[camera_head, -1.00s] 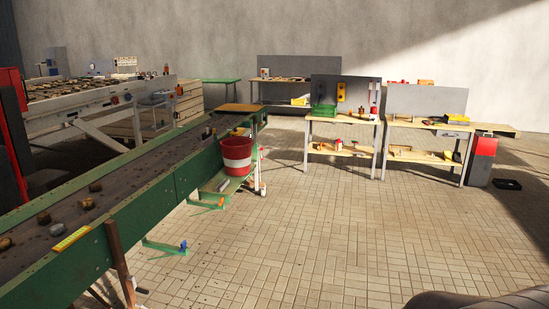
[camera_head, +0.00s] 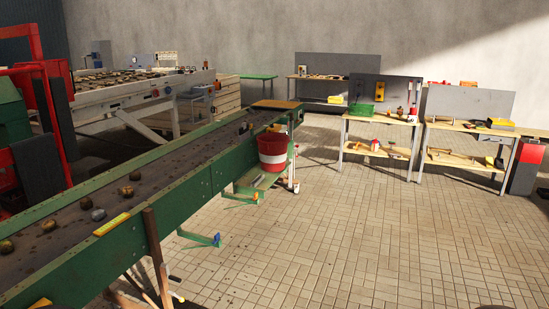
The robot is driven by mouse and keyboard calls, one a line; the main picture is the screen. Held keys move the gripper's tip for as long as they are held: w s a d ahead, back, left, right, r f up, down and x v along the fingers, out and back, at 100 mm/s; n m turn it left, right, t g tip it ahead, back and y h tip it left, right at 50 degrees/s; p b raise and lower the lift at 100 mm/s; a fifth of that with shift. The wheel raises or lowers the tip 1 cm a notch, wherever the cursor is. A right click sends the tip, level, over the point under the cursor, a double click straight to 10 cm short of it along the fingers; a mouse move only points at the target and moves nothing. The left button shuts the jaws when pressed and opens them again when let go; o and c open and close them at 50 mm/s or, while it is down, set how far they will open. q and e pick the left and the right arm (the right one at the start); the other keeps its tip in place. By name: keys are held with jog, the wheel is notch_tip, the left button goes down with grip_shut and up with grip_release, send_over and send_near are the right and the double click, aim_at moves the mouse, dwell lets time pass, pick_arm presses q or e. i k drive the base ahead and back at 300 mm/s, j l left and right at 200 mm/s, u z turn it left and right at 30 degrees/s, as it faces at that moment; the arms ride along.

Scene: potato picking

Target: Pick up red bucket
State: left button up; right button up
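A red bucket (camera_head: 272,149) with a white band hangs or stands beside the far part of the green conveyor, right of centre-left in the head view. A small green shelf (camera_head: 258,179) is just below it; I cannot tell whether the bucket rests on it. Neither of my grippers shows in the head view, and nothing of mine is near the bucket. Its near side is unobstructed.
A long green conveyor (camera_head: 187,207) with several potatoes runs along the left. Its green legs (camera_head: 201,239) and a wooden post (camera_head: 155,246) stick out. Workbenches (camera_head: 380,119) stand at the back right. The tiled floor (camera_head: 340,240) is free.

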aim_at(273, 146)
jog(key=i+z, duration=0.35)
jog(key=i, duration=2.2)
jog(key=i+l, duration=0.1)
jog(key=i, duration=2.25)
jog(key=i+u, duration=0.35)
jog(key=i+l+u, duration=0.3)
jog(key=i, duration=0.2)
jog(key=i+l+u, duration=0.1)
jog(key=i+u, duration=0.25)
jog(key=i, duration=0.1)
